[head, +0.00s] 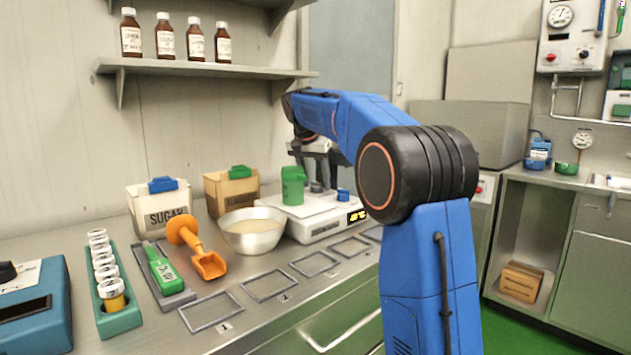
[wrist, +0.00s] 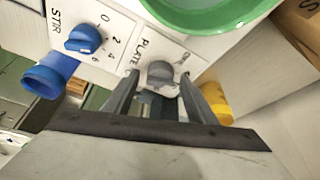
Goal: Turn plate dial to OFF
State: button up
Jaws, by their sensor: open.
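The plate dial (wrist: 161,73) is a round grey knob on a white panel in the wrist view, next to the word PLATE and a partly covered label. My gripper (wrist: 160,88) is open, with one finger on each side of the picture around the lower part of the dial. I cannot tell whether the fingers touch it. The dial's pointer setting is not clear. In the head view my gripper (head: 318,180) hangs at the far side of the bench beside a green jug (head: 293,187), and the dial is not visible there.
A blue STIR knob (wrist: 83,39) sits left of the plate dial. A green round vessel (wrist: 205,22) is just above it, and a yellow part (wrist: 217,102) is close to the right finger. A steel bowl (head: 252,238) and scale (head: 318,229) stand on the bench.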

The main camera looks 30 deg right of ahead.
jog(key=c, duration=1.1)
jog(key=shift+o, duration=0.2)
jog(key=shift+n, duration=0.3)
jog(key=n, duration=0.2)
jog(key=n+t+y, duration=0.1)
jog(key=n, duration=0.1)
jog(key=shift+s+d+y, duration=0.1)
jog(key=shift+d+y, duration=0.1)
jog(key=shift+y, duration=0.1)
jog(key=shift+n+t+y, duration=0.4)
jog(key=shift+n+y, duration=0.3)
jog(key=shift+n, duration=1.5)
